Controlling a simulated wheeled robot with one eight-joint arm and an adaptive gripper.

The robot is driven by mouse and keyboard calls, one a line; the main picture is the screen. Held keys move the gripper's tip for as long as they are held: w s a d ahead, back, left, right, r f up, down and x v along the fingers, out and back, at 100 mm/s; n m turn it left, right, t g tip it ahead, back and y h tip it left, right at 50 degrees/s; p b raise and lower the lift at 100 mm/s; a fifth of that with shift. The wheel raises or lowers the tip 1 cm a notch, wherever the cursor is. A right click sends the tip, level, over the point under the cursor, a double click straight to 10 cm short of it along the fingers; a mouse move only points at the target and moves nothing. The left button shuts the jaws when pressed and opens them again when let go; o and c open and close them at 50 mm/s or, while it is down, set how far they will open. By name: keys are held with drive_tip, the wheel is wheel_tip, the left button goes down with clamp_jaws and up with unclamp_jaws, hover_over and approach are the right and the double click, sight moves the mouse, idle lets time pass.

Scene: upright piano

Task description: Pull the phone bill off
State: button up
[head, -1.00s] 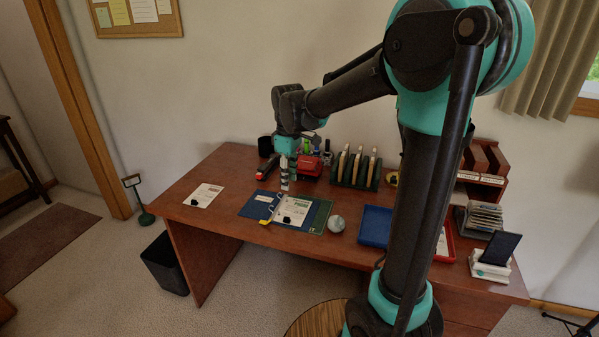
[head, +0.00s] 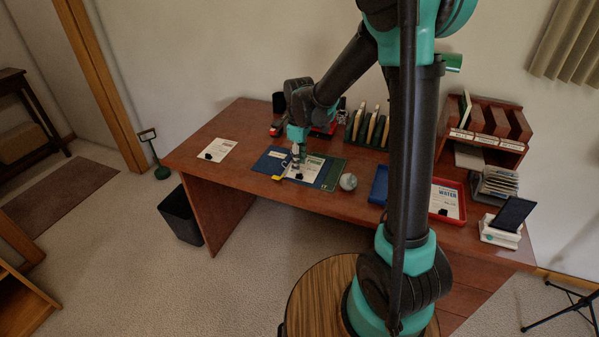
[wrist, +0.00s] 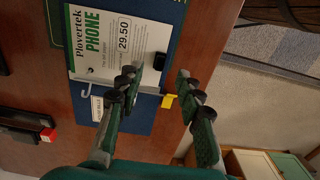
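The phone bill (head: 313,168) is a white sheet with green "PHONE" lettering, lying on a blue folder (head: 268,161) on the desk. In the wrist view the bill (wrist: 118,44) reads "Plovertek PHONE" and 29.50, with a black clip (wrist: 159,61) at its edge. A yellow tab (wrist: 168,101) sticks out by the folder's edge, between my fingers in the picture. My gripper (wrist: 160,84) is open and empty, its fingers apart over the folder's edge. In the head view my gripper (head: 298,156) points down over the bill; whether it touches cannot be told.
A green mat (head: 334,173) and a grey round stone (head: 348,181) lie right of the bill. A blue tray (head: 379,184) and a red tray (head: 461,207) with a water bill stand further right. Another clipped sheet (head: 217,149) lies left. A file rack (head: 368,128) stands behind.

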drive_tip(key=shift+f, duration=2.4)
drive_tip(key=shift+c, duration=0.5)
clamp_jaws()
